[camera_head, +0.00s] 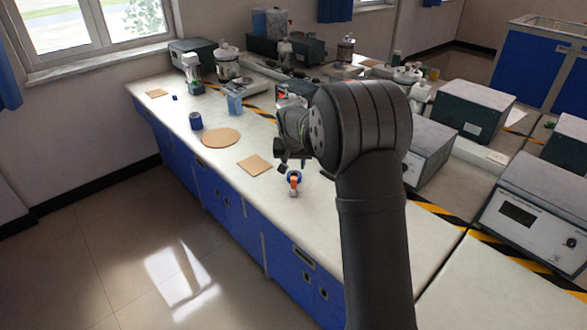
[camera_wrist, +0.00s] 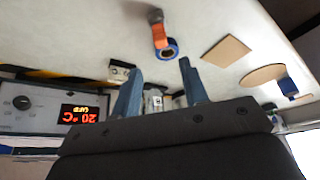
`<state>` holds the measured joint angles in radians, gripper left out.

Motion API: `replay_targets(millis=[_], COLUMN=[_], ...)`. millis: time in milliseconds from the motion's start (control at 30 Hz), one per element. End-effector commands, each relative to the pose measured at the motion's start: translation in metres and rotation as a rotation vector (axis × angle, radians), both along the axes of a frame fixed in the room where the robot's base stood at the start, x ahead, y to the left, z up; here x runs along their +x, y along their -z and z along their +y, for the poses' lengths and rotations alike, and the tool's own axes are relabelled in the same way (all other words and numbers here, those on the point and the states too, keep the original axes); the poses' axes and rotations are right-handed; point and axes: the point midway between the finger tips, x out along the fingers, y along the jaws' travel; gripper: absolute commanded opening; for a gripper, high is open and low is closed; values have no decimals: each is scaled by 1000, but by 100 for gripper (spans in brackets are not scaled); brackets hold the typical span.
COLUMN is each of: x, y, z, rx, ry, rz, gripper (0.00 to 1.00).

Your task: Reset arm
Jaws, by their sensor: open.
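My gripper (camera_head: 284,160) is above the white bench, near its front edge, partly hidden by my own dark arm in the head view. In the wrist view my gripper (camera_wrist: 160,72) shows two blue fingers spread apart with nothing between them. A small blue ring with an orange part (camera_head: 294,180) lies on the bench below and in front of my gripper. The blue ring (camera_wrist: 169,49) also shows beyond the fingertips in the wrist view, which looks upside down.
A square brown board (camera_head: 255,165), a round brown board (camera_head: 221,138) and a blue cylinder (camera_head: 196,121) are left of my gripper. Grey instrument boxes (camera_head: 433,146) stand to the right. The bench's front strip (camera_head: 320,240) is clear.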

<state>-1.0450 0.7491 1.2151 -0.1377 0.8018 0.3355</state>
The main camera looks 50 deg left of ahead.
Motion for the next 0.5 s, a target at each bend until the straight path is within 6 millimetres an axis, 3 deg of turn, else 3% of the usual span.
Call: replay_targets(millis=[500], x=[1], y=[4], z=[1], rx=[-1], ry=[0], rz=[1], gripper=[40])
